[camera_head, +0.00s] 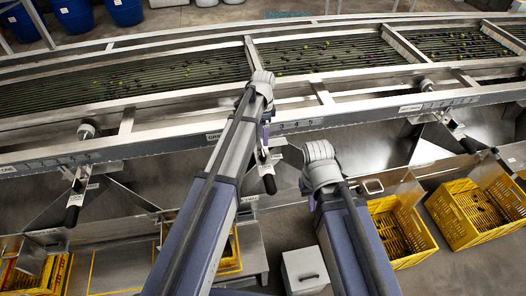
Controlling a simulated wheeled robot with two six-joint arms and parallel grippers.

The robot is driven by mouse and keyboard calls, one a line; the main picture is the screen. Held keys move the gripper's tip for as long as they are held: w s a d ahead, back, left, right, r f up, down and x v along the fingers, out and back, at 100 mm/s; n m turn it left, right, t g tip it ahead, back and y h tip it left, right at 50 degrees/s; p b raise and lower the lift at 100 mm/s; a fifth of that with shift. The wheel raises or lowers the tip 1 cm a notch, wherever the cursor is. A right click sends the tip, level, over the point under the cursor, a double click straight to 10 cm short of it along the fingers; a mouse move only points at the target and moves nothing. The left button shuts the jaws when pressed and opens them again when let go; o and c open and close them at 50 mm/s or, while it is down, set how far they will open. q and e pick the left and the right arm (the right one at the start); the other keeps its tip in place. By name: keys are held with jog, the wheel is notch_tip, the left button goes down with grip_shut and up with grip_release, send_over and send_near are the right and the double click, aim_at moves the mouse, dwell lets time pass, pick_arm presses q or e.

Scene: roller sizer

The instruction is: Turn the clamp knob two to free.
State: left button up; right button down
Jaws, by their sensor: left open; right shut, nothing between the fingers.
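My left arm reaches up to the sizer's front rail (372,112). The grey end of my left gripper (262,80) is at the middle of the rail's upper edge, and its open fingers are mostly hidden behind it. The middle clamp knob, which would be number two in the row, does not show; my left wrist covers that spot. A grey clamp knob (86,131) shows at the left and another knob (426,85) at the right. My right gripper (320,163) is lower, below the rail, shut and apart from the knobs; its fingertips are hidden.
Roller beds (325,55) carry small dark fruits behind the rail. Black-handled levers hang below it, one (270,184) just right of my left arm. Yellow crates (470,212) stand at the lower right, and a white box (305,270) stands low in the middle.

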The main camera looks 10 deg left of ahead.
aim_at(263, 152)
pick_arm(q)
notch_tip(263, 152, down, 12)
jog(key=b, duration=1.1)
jog(key=shift+b, duration=0.35)
jog(key=shift+r, duration=0.1)
jog(key=shift+c, duration=0.4)
jog(key=c, duration=1.3)
